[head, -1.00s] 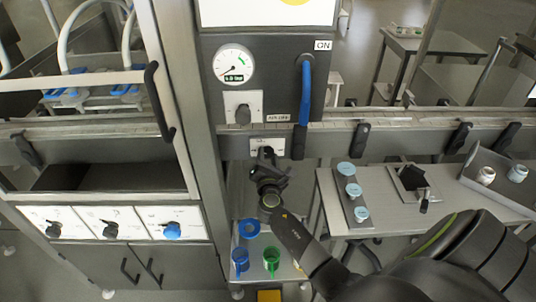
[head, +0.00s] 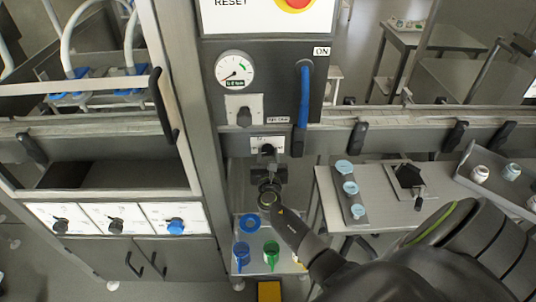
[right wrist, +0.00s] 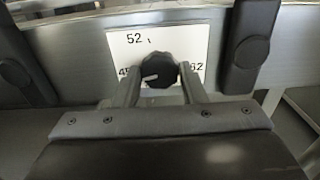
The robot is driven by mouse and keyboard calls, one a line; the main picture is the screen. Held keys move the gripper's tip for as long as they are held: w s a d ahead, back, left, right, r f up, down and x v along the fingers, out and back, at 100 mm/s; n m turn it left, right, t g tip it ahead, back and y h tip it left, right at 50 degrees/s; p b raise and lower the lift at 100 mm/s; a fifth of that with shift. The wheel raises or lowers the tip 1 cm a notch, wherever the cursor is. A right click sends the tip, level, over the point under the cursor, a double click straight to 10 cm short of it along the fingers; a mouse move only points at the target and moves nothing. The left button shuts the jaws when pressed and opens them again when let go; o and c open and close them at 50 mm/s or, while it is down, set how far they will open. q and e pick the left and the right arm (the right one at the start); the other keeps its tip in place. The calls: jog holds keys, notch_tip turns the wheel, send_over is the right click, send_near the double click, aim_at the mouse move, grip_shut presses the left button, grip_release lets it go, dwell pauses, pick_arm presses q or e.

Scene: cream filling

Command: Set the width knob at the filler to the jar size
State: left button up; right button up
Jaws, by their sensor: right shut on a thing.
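The width knob (right wrist: 159,69) is a black knob on a white scale plate (right wrist: 140,42) in the right wrist view. The plate shows 52 at the top, 62 at the right and a partly hidden number at the left. The knob's white mark points left and slightly down, toward the left number. In the head view the knob (head: 267,149) sits on its plate below the blue-handled valve. My right gripper (head: 268,166) is at the knob, its two fingers (right wrist: 160,88) shut on the knob's sides. My left gripper is not in view.
Above the knob are a pressure gauge (head: 235,69), another dark knob (head: 244,116) and a blue lever (head: 304,95). Black rail clamps (head: 358,137) stand to the right. A side table (head: 325,190) holds pale blue-topped jars.

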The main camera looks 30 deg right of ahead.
dwell(0.4)
jog(key=o, duration=1)
jog(key=shift+b+v, duration=1.35)
jog(key=shift+v, duration=7.35)
jog(key=shift+a+f, duration=0.1)
